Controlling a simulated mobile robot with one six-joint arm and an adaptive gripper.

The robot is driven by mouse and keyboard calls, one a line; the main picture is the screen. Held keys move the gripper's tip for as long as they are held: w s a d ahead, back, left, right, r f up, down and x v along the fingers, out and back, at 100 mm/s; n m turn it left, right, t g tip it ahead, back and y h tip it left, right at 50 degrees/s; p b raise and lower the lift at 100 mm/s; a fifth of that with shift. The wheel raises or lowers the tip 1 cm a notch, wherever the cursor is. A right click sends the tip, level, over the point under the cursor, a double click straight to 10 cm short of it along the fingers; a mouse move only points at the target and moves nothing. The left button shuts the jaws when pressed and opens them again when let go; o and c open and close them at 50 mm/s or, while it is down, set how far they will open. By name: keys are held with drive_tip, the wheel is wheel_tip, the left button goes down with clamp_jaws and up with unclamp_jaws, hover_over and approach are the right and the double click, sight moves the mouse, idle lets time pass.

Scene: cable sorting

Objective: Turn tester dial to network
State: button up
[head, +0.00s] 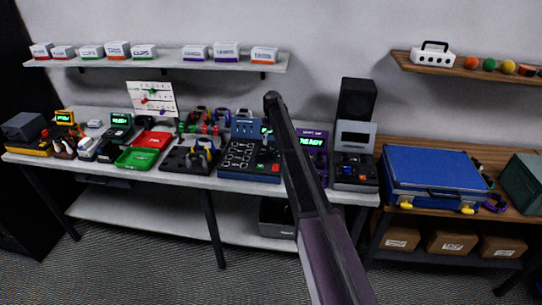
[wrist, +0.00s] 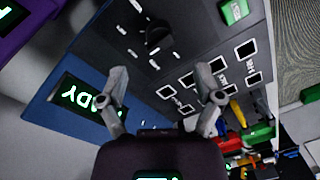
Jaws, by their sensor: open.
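The tester (head: 248,160) is a blue box with a dark, sloped front panel on the bench, left of my arm in the head view. In the wrist view its panel (wrist: 185,55) fills the top, turned around, with white labels and square outlines. A dark round dial (wrist: 157,34) stands out from the panel; its setting is too dark to read. A green lit READY display (wrist: 88,103) is on the blue housing. My gripper (wrist: 160,78) is open and empty in front of the panel, apart from the dial. In the head view my arm hides part of the tester.
Left of the tester are a dark tray with cables (head: 190,158), a green tray (head: 137,158) and a red tray (head: 152,139). To the right are a purple device (head: 314,140), a grey device (head: 354,168) and a blue case (head: 432,173). Coloured connectors (wrist: 238,125) lie beside the panel.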

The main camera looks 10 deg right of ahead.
sight(270, 149)
drive_tip(key=shift+s+a+f+b, duration=0.1)
drive_tip(key=shift+a+f+b, duration=0.05)
drive_tip(key=shift+f+b, duration=2.95)
drive_tip(key=shift+f, duration=0.15)
